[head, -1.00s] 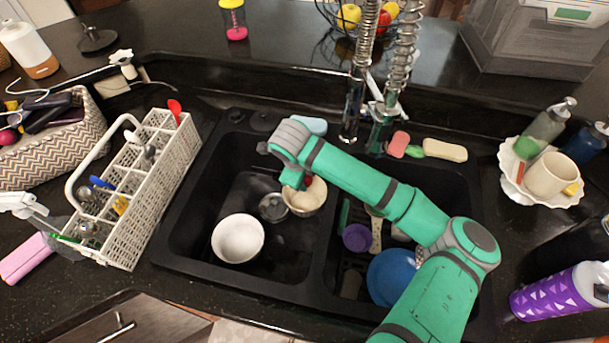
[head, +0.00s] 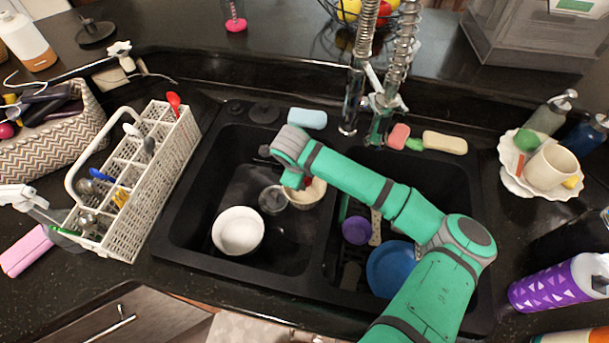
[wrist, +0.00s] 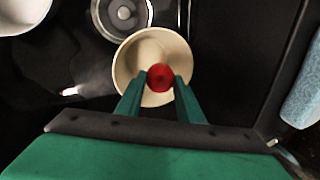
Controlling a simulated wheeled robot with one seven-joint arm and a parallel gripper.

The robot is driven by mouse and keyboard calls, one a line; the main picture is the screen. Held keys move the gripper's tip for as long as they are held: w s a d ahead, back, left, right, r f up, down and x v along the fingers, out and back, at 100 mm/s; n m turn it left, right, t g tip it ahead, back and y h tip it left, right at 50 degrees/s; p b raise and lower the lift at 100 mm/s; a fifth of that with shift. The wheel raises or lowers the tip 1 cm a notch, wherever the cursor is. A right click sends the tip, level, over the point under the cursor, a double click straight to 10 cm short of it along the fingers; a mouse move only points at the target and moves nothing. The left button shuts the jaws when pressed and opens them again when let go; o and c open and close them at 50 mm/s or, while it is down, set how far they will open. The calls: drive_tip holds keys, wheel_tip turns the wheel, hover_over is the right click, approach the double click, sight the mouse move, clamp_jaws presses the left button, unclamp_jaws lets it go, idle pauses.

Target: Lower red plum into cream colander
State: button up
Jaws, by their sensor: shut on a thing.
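The cream colander (head: 313,193) stands in the left sink basin, near the divider, partly hidden by my arm in the head view. In the wrist view the colander (wrist: 153,47) shows its open top. My gripper (wrist: 160,80) is shut on the red plum (wrist: 160,77), one green finger on each side. The plum appears over the lower right part of the colander's opening in that view. The exact height of the plum against the rim cannot be told. In the head view the fingertips and plum are mostly hidden behind my arm.
A white bowl (head: 238,230) and a clear strainer-like dish (head: 273,200) lie left of the colander. The basin divider (head: 318,240) is close on the right. A purple cup (head: 356,230) and blue bowl (head: 391,268) sit in the right basin. A light blue sponge (head: 307,118) rests behind.

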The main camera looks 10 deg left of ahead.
drive_tip(key=shift+d+f, duration=0.1)
drive_tip(key=shift+f, duration=1)
drive_tip(key=shift+s, duration=0.1)
drive_tip(key=shift+f, duration=0.25)
drive_tip(key=o, duration=1.1)
drive_tip(key=shift+o, duration=0.2)
drive_tip(key=shift+r, duration=0.15)
